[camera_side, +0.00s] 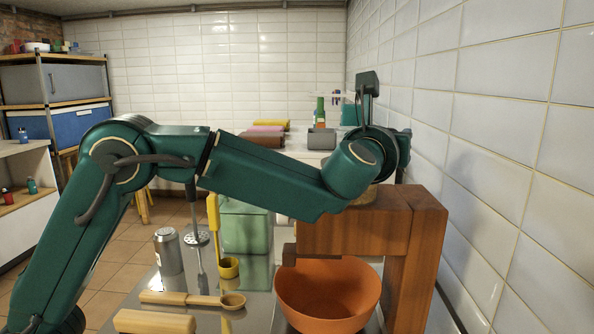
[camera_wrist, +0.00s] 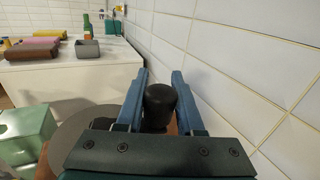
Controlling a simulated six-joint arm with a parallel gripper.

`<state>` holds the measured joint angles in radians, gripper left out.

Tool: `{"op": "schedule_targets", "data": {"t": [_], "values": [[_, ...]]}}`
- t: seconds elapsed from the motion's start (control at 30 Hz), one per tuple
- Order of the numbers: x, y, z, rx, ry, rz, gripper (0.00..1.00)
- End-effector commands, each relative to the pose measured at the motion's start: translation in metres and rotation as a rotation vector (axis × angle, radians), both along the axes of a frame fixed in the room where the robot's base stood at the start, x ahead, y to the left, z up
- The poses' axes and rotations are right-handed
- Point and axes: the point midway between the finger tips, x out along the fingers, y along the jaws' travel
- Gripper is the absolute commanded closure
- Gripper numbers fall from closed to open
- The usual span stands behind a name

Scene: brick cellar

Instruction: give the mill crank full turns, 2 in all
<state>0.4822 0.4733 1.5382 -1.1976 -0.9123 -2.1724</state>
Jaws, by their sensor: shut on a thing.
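The mill (camera_side: 412,235) is a brown wooden frame at the right in the side view. An orange bowl (camera_side: 328,292) stands beneath its wooden spout. In the wrist view, my gripper (camera_wrist: 159,80) has its two blue fingers on either side of a black crank knob (camera_wrist: 159,100) and is shut on it. A grey round disc (camera_wrist: 88,125), partly covered by my gripper, shows below and to the left of the knob. In the side view my own wrist hides the fingers, the knob and most of the crank above the mill.
The white tiled wall (camera_side: 480,150) runs close along the right side. A green box (camera_side: 243,228), a grey can (camera_side: 168,252), a yellow ladle (camera_side: 229,267) and a wooden spoon (camera_side: 195,299) are left of the mill. A white counter (camera_wrist: 75,80) with several items stands behind.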

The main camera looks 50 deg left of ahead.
Motion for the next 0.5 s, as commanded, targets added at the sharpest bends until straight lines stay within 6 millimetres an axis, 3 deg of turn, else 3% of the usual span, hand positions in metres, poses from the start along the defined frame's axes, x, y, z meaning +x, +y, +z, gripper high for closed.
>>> {"op": "schedule_targets", "data": {"t": [0.5], "values": [[-0.013,-0.012,0.000,-0.001,0.002,-0.281,1.00]]}}
